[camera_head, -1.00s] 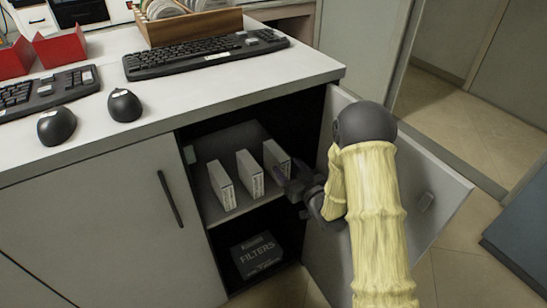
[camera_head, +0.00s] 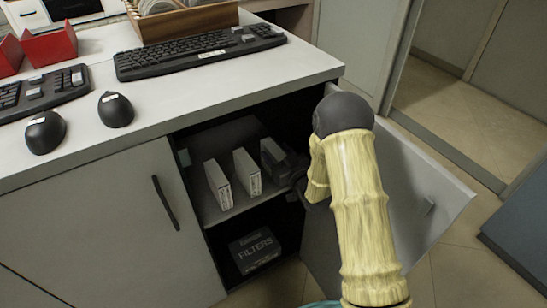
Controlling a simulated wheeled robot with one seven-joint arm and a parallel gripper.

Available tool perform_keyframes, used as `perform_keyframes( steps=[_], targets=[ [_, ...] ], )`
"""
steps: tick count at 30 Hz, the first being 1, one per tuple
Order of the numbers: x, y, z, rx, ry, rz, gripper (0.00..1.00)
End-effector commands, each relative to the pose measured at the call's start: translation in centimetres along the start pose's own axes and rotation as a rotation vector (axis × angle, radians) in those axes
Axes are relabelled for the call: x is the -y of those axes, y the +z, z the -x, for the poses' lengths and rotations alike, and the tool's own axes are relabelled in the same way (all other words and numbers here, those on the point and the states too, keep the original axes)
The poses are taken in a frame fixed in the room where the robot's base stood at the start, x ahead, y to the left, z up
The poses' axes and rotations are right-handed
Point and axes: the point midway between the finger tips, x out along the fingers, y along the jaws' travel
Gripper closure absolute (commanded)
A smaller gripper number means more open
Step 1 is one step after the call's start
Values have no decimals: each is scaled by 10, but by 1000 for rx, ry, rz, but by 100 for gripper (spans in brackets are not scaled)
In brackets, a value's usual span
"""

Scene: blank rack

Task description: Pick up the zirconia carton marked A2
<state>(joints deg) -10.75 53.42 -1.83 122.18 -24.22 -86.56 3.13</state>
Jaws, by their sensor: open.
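Three slim white cartons stand upright on the shelf inside the open cabinet: a left carton (camera_head: 218,186), a middle carton (camera_head: 247,173) and a right carton (camera_head: 271,151). Their labels are too small to read, so I cannot tell which is marked A2. My dark gripper (camera_head: 280,163) is open at the right carton and covers most of its lower front. I cannot tell whether the fingers straddle the carton or touch it. The left and middle cartons are in clear view.
The cabinet shelf (camera_head: 238,209) is narrow, with the open door (camera_head: 425,190) to the right of my arm. A dark box marked FILTERS (camera_head: 255,250) sits below. The counter (camera_head: 205,95) above holds keyboards (camera_head: 200,53) and mice (camera_head: 115,109).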

Motion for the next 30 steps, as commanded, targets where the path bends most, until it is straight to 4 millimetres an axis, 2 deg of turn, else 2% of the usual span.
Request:
perform_keyframes(
  steps=[12,21,30],
  targets=[
    [4,0,-1,0,-8,0,42],
    [1,0,0,0,-3,0,100],
    [2,-3,-1,-3,-4,0,100]
  ],
)
